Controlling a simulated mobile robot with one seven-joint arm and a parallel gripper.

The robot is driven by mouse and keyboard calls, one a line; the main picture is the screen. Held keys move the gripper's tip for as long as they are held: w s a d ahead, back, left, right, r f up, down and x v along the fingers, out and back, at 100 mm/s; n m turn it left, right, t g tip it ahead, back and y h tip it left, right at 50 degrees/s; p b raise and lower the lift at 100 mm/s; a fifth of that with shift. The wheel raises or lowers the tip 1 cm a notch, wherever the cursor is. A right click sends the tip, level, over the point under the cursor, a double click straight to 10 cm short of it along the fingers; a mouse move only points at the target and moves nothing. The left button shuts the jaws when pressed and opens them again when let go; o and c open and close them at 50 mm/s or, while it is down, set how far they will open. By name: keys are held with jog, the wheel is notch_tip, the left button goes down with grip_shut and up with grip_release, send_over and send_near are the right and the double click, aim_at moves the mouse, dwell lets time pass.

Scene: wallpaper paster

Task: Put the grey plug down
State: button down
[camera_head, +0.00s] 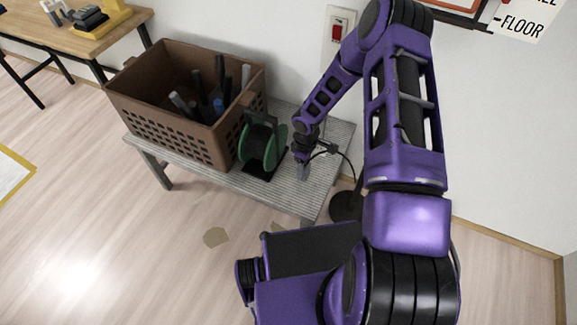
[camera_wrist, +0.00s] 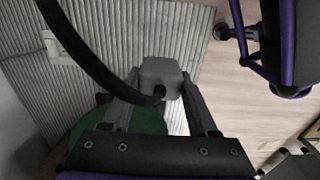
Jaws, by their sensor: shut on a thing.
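The grey plug (camera_wrist: 160,77) is a small block with a black cable. My gripper (camera_wrist: 160,92) is shut on it, with one finger on each side in the wrist view. In the head view my gripper (camera_head: 302,158) and the plug (camera_head: 303,173) are over the right part of a low grey ridged bench (camera_head: 284,190). The ridged bench top fills much of the wrist view (camera_wrist: 115,40). The plug is close to the bench top; I cannot tell whether it touches. My fingers partly hide its sides.
A green cable reel (camera_head: 256,148) stands just left of my gripper. A brown crate (camera_head: 165,125) holding several dark tools covers the bench's left part. A red wall switch (camera_head: 337,32) is behind. A black round base (camera_head: 346,207) stands on the floor at right.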

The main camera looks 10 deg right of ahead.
notch_tip(320, 180, down, 8)
jog(key=shift+r+b, duration=0.1)
jog(key=shift+b, duration=0.35)
jog(key=shift+f, duration=0.2)
jog(key=shift+c, duration=0.9)
grip_release()
notch_tip(320, 180, up, 12)
jog(key=shift+r+p, duration=0.2)
jog(key=shift+p, duration=0.7)
